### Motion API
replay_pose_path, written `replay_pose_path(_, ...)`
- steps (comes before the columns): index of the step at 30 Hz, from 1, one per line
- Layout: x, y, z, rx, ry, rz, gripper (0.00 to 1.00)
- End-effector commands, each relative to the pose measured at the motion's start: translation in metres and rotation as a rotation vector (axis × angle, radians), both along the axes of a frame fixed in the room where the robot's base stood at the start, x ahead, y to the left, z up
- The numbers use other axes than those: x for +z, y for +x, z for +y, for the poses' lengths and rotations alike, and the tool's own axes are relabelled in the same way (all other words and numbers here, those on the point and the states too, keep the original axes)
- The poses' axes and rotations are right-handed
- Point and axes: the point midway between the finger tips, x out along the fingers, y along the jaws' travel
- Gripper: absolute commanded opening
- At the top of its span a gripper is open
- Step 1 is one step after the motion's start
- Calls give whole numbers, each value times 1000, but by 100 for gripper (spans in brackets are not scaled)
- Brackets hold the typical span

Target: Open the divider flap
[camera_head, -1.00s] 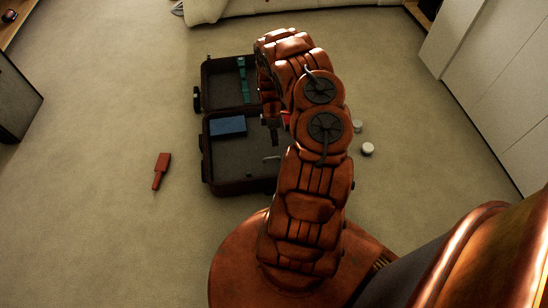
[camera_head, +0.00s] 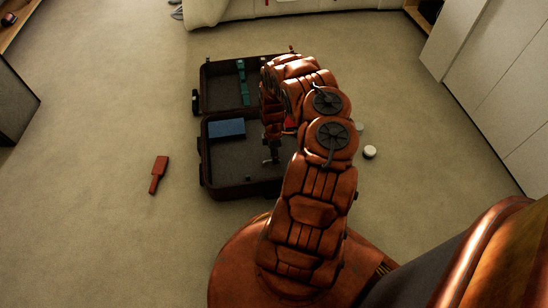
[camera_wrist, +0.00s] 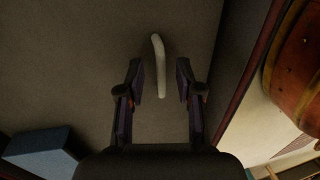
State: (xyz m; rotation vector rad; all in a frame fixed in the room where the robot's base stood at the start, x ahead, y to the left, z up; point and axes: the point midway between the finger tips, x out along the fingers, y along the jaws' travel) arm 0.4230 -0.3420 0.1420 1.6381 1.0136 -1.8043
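An open dark suitcase (camera_head: 203,165) lies on the floor in the head view, with its lid half at the back and its near half in front. The grey panel (camera_head: 232,160) inside the near half also fills much of the wrist view (camera_wrist: 70,70); I cannot tell whether it is the divider flap. A pale, slightly curved handle (camera_wrist: 158,50) lies on that panel. My gripper (camera_wrist: 160,75) is open and empty, pointing down at the panel, with the handle's end between its fingers in the picture. Contact is not visible. My gripper (camera_head: 269,157) is partly hidden by my arm in the head view.
A blue box (camera_head: 227,128) lies in the near half, lower left in the wrist view (camera_wrist: 38,150). A teal strap (camera_head: 242,80) crosses the lid. A red tool (camera_head: 159,173) lies on the floor at left. White round pieces (camera_head: 369,152) lie at right. Surrounding carpet is mostly clear.

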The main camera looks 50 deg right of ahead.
Motion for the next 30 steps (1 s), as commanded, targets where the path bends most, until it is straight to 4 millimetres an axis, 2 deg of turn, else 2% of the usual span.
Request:
replay_pose_path(5,1,0,0,0,0,0,34)
replay_pose_path(15,1,0,0,0,-1,-1,0)
replay_pose_path(30,1,1,-1,-1,-3,-3,0)
